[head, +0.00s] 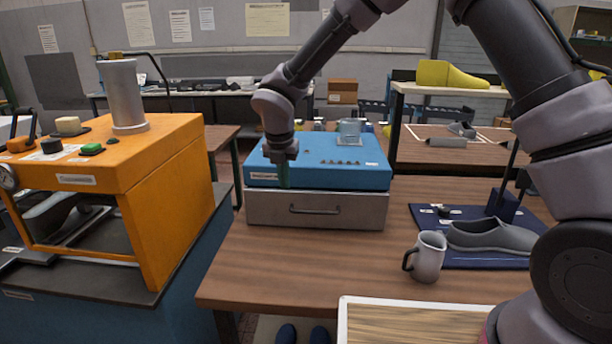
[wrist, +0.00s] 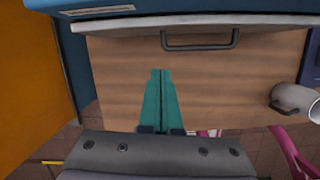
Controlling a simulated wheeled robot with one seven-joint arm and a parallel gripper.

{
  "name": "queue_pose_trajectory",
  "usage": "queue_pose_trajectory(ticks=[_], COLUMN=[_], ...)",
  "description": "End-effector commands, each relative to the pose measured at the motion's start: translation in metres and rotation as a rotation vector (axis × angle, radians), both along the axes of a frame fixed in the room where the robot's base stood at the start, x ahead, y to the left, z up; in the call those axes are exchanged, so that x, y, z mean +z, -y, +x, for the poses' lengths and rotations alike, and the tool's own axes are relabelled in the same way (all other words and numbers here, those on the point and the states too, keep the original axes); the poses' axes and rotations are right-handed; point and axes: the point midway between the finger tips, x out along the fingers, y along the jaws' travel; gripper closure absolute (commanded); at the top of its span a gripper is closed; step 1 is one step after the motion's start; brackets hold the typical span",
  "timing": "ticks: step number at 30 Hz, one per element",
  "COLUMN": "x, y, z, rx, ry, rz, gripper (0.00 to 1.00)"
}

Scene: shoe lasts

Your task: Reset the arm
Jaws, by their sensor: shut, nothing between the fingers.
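My gripper (head: 283,175) hangs from the bent arm in front of the left part of the blue-topped machine (head: 330,155) in the head view. In the wrist view its two green fingers (wrist: 160,76) lie together, shut and empty. They point towards the grey drawer front below the blue top, with the table top behind them. The drawer (head: 345,212) has a dark handle (head: 315,211), and it looks closed. The handle also shows in the wrist view (wrist: 199,46), ahead of the fingertips and slightly right.
A grey mug (head: 428,257) stands on the wooden table (head: 290,260). Right of it, a grey shoe (head: 490,236) lies on a dark blue mat (head: 465,262). An orange machine (head: 175,190) stands at left. A light-rimmed board (head: 400,322) is at the front. The table's left front is clear.

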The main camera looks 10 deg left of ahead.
Motion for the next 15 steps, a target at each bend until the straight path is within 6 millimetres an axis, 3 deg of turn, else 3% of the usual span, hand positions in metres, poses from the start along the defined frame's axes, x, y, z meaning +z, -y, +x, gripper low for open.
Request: queue_pose_trajectory(ticks=[3,7,11,15], x=[0.049,0.105,0.152,0.195], y=[0.050,0.118,0.184,0.249], z=[0.017,0.023,0.015,-0.007], rx=[-0.282,-0.685,-1.092,-1.525], ry=[0.034,0.064,0.085,0.092], rz=[0.064,0.168,0.296,0.462], gripper=[1.00,1.00,1.00,1.00])
